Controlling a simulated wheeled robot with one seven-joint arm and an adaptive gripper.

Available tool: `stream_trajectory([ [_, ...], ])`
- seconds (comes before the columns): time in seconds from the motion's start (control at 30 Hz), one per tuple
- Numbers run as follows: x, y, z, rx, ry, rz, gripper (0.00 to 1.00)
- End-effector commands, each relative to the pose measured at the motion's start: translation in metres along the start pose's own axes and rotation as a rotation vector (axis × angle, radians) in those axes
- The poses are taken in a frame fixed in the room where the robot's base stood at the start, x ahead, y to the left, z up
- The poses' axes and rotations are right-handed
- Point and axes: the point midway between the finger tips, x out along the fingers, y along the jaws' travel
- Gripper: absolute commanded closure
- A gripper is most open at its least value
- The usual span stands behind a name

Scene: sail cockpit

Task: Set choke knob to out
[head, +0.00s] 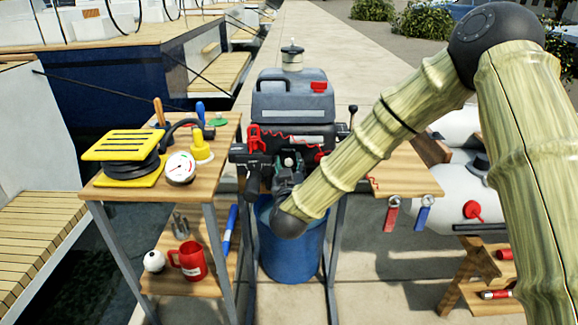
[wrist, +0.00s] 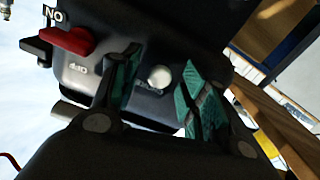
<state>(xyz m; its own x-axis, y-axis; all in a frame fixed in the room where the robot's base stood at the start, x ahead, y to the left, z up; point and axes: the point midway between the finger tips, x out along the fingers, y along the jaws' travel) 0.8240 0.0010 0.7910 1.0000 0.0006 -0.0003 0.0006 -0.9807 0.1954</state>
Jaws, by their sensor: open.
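A round pale knob (wrist: 159,77), which looks like the choke knob, stands on the front of the dark outboard motor (wrist: 190,25). The knob also shows in the head view (head: 289,161), just above my gripper (head: 287,182). In the wrist view my gripper (wrist: 160,74) is open, with one teal-padded finger on each side of the knob. I see gaps between the knob and both pads. How far the knob is pulled out cannot be told from these views.
A red lever (wrist: 70,39) sits left of the knob in the wrist view.

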Motion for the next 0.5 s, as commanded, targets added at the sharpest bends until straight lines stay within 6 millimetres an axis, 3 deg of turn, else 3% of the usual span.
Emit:
stream_trajectory([
  [0.4,0.0079,0.0002,0.0,0.001,0.0,0.0,0.56],
  [0.43,0.0079,0.0002,0.0,0.001,0.0,0.0,0.58],
  [0.5,0.0079,0.0002,0.0,0.001,0.0,0.0,0.7],
])
